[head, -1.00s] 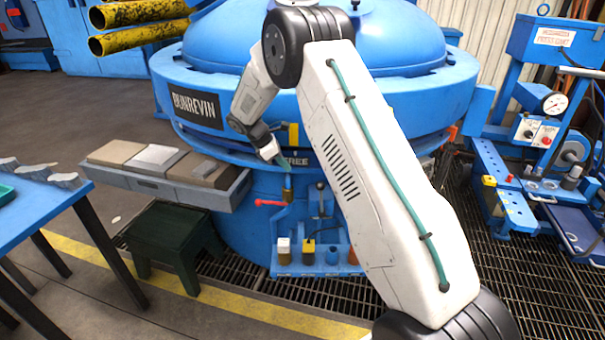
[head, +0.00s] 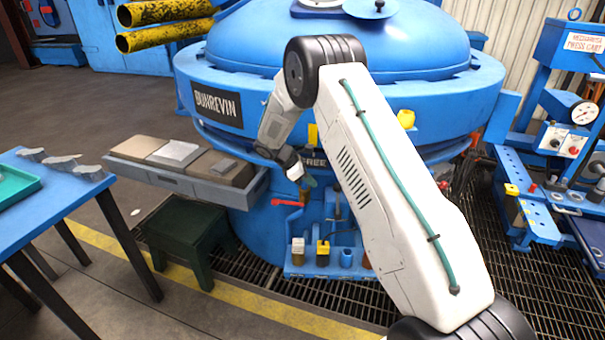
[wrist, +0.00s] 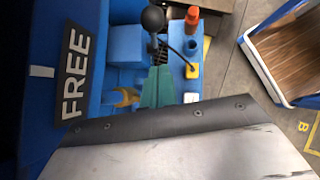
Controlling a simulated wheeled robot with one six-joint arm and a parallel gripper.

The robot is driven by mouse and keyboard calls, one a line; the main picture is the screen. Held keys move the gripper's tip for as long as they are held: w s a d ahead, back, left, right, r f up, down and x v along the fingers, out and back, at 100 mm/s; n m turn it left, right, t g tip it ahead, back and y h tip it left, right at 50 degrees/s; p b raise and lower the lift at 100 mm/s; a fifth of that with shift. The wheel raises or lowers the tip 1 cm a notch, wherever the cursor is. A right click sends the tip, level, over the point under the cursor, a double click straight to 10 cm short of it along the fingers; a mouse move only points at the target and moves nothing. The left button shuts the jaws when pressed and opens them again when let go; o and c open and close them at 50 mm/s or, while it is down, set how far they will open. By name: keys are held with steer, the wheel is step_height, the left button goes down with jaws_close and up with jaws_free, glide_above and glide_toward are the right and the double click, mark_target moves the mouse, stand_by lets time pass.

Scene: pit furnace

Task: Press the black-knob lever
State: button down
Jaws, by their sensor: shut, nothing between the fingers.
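The black-knob lever (wrist: 153,18) stands upright from the blue furnace body, near the top centre of the wrist view. Its black ball lies beyond my fingertips, with a gap in the picture. In the head view the lever (head: 336,205) shows small, just right of and below my gripper. My gripper (wrist: 159,72) has teal fingers that are shut and empty, pointing toward the lever's foot in the wrist view. I cannot tell the exact depth between fingertips and lever.
A blue shelf (head: 325,272) below carries several small blocks. In the wrist view an orange-red part (wrist: 193,17) and a yellow block (wrist: 193,70) are close right of the knob. A drawer tray (head: 190,188) juts out left.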

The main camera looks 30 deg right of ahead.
steer(key=shift+s+d+f, duration=0.3)
steer(key=shift+d+f, duration=0.05)
steer(key=shift+d, duration=0.5)
steer(key=shift+s+d+f, duration=0.25)
steer(key=shift+d+f, duration=0.05)
steer(key=shift+d, duration=0.5)
steer(key=shift+s+d+f, duration=0.3)
steer(key=shift+d+f, duration=0.05)
steer(key=shift+d, duration=0.5)
